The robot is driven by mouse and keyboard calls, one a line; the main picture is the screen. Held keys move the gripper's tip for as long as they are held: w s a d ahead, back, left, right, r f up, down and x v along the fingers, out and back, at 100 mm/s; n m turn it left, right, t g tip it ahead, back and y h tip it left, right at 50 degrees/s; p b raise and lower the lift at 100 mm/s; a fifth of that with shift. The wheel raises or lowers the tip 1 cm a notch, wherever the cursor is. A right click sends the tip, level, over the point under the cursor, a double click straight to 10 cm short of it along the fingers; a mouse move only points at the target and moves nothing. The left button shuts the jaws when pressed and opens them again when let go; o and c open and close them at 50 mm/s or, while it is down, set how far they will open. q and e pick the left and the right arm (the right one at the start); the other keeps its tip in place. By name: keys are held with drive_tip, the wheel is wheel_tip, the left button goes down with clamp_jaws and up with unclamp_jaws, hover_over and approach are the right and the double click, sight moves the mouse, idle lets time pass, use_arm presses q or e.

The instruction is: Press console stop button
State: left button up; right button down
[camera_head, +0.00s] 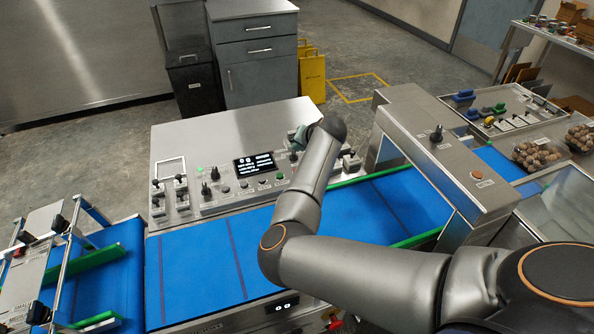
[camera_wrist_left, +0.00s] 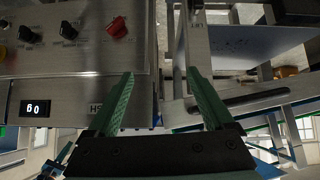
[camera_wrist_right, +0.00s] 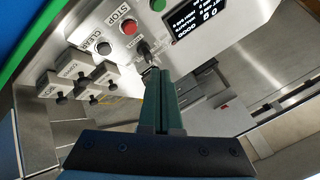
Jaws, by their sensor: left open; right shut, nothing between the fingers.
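The console (camera_head: 225,133) is a grey metal panel behind the blue belt, with knobs, a display (camera_head: 255,164) and a row of small buttons. In the right wrist view, the red stop button (camera_wrist_right: 128,27) sits beside its STOP label, between a green button (camera_wrist_right: 159,5) and a dark CLEAR button (camera_wrist_right: 103,47). My right gripper (camera_head: 298,138) is over the console's right part. Its fingers are shut and empty, and their tips (camera_wrist_right: 151,76) are beside a black key-like switch (camera_wrist_right: 145,48), apart from the stop button in the picture. My left gripper (camera_wrist_left: 162,84) is open and empty.
A blue conveyor belt (camera_head: 200,262) with green rails runs in front of the console. A metal arch (camera_head: 440,150) stands over the belt at right. In the left wrist view, a panel with a red knob (camera_wrist_left: 117,28) is near the fingers.

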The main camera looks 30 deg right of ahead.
wheel_tip(320, 180, down, 4)
drive_tip(key=b, duration=0.3)
drive_tip(key=shift+f+b, duration=0.35)
drive_tip(key=shift+f, duration=0.65)
idle(1.2)
drive_tip(key=shift+f, duration=0.4)
